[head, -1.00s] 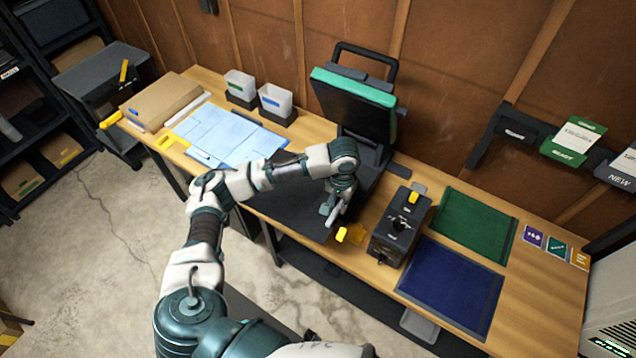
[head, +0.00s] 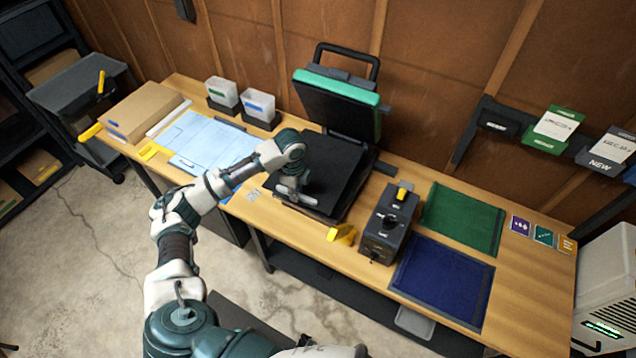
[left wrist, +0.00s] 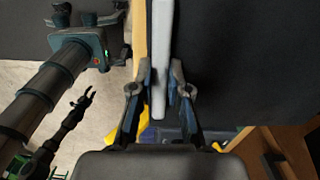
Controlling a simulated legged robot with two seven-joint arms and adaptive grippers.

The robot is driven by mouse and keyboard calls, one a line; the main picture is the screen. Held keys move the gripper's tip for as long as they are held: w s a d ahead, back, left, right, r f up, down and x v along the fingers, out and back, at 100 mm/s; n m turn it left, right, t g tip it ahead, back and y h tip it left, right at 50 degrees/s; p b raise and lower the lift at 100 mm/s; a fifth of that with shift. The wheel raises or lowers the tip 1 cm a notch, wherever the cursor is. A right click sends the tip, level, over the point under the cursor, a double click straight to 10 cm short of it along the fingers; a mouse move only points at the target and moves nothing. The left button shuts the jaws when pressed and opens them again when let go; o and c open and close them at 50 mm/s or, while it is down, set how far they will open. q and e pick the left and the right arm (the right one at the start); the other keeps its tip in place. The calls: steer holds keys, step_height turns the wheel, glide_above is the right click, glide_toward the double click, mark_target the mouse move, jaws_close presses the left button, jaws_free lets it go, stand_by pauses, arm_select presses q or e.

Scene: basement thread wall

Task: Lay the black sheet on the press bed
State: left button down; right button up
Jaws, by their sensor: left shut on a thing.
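The heat press stands mid-bench with its padded lid (head: 337,105) raised. Its black bed (head: 345,155) lies below the lid. My left gripper (head: 290,188) is over the front left part of the bed, shut on the black sheet (head: 318,205). The sheet's dark surface is hard to tell from the bed under it. In the left wrist view, the fingers (left wrist: 160,95) are closed around a pale grey strip, with a broad black surface (left wrist: 245,60) to its right. What seems to be my right gripper (left wrist: 90,35) shows at the upper left there, its fingers unclear.
Green (head: 462,218) and blue (head: 442,280) mats lie further right. Blue papers (head: 205,143), white bins (head: 257,104) and a cardboard box (head: 140,108) are at left.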

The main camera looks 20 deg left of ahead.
arm_select(q)
steer(key=f, duration=0.3)
steer(key=shift+a+f+m, duration=0.25)
steer(key=shift+f+m, duration=0.15)
step_height(320, 180, down, 6)
steer(key=shift+d+p, duration=0.3)
steer(key=c, duration=1.3)
jaws_free()
steer(key=shift+a+f, duration=0.1)
steer(key=shift+o, duration=0.8)
step_height(320, 180, up, 11)
steer(key=shift+r+b, duration=0.2)
steer(key=shift+b, duration=0.2)
steer(key=shift+r, duration=0.4)
arm_select(e)
steer(key=shift+a, duration=0.4)
arm_select(q)
steer(key=shift+d, duration=0.2)
arm_select(e)
steer(key=shift+a, duration=0.15)
